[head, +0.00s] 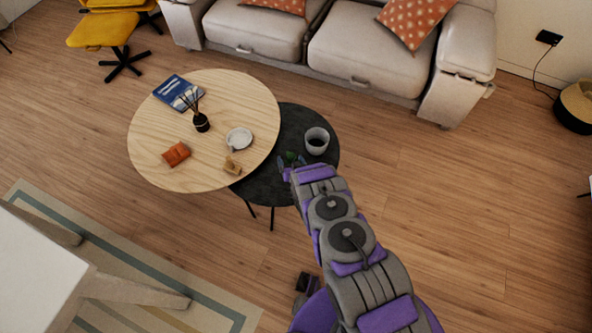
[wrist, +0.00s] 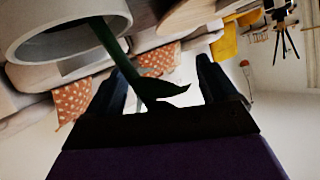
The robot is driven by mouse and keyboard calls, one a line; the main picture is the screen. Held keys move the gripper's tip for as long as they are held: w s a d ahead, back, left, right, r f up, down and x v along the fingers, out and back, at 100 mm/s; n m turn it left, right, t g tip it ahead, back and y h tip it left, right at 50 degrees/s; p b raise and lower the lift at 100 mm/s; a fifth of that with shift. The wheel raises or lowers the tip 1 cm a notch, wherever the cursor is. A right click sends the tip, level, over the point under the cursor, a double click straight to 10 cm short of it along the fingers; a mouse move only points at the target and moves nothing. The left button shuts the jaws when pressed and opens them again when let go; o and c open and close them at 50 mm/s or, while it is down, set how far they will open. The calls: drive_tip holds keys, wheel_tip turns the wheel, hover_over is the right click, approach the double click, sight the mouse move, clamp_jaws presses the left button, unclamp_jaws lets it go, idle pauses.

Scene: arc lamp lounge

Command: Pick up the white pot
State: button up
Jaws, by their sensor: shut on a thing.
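The white pot (head: 317,140) stands upright on the small black table (head: 325,165), its open top facing up. It also shows large at the upper left of the wrist view (wrist: 72,45). My gripper (head: 292,160) is low over the black table, just left of and nearer than the pot. A dark green stem with a leaf (wrist: 155,88) lies between its fingers, and it is shut on this green plant piece. The stem runs up to the pot's rim in the wrist view. Whether it is joined to the pot, I cannot tell.
A round wooden table (head: 205,95) overlaps the black one and carries a white dish (head: 239,138), a reed diffuser (head: 201,122), a blue book (head: 178,92), an orange item (head: 176,154) and a small tan object (head: 232,166). A sofa (head: 370,65) stands behind.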

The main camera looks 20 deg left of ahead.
drive_tip(key=shift+r, duration=0.1)
drive_tip(key=shift+c, duration=0.7)
drive_tip(key=shift+r, duration=0.15)
